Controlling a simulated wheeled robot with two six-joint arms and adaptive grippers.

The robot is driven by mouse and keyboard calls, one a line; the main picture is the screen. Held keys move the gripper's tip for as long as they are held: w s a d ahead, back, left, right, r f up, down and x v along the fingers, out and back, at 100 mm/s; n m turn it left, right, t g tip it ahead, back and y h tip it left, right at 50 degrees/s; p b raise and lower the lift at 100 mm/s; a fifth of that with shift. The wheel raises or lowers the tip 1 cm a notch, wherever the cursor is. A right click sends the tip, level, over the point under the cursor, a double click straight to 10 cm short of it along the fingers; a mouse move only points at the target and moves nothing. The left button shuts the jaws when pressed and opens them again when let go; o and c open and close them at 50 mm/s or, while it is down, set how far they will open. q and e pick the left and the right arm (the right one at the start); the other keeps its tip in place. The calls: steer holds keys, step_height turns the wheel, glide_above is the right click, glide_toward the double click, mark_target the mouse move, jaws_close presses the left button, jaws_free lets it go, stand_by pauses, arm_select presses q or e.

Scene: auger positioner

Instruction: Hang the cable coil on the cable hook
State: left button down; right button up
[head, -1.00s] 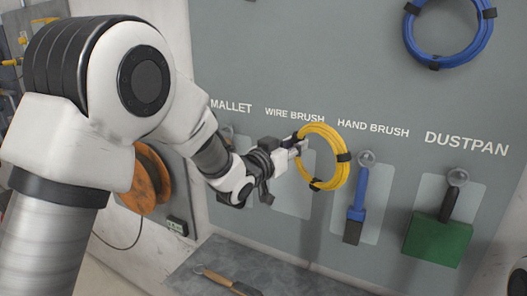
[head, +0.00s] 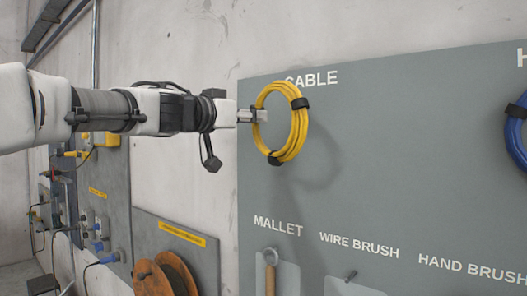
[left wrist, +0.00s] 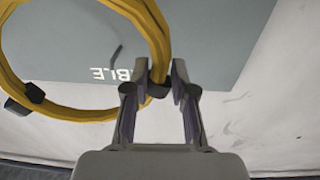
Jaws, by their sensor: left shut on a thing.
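The yellow cable coil (head: 299,132) with black ties hangs from my left gripper (head: 258,115), in front of the grey board below the CABLE label. My left gripper is shut on the coil's left side. In the left wrist view the gripper (left wrist: 160,85) has its fingers on either side of the coil (left wrist: 75,112) at a black tie. A thin dark peg, which looks like the cable hook (left wrist: 117,53), shows through the coil's opening in that view. I cannot tell how far the coil is from the hook. The hook is not clear in the head view. My right gripper is not in view.
The grey tool board (head: 400,190) fills the right side. A mallet (head: 270,270) hangs below, beside an empty peg (head: 350,276) under WIRE BRUSH. A blue coil (head: 515,135) hangs at the right edge. An orange reel (head: 165,275) is at lower left.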

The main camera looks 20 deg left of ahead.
mark_target(286, 124)
arm_select(q)
steer(key=shift+w+d+r+p, duration=0.1)
steer(key=shift+w+d+p, duration=0.2)
steer(key=shift+p, duration=0.35)
steer(key=shift+w+d+r+p, duration=0.1)
steer(key=shift+w+p, duration=0.3)
steer(key=shift+p, duration=0.2)
steer(key=shift+w+f+p, duration=0.1)
steer(key=shift+w+p, duration=0.2)
steer(key=shift+w, duration=0.05)
steer(key=shift+w+d+f, duration=0.1)
steer(key=shift+f, duration=0.05)
steer(key=shift+x, duration=2.85)
steer(key=shift+w+d+f, duration=0.25)
steer(key=shift+w+f, duration=0.25)
steer(key=shift+f, duration=0.05)
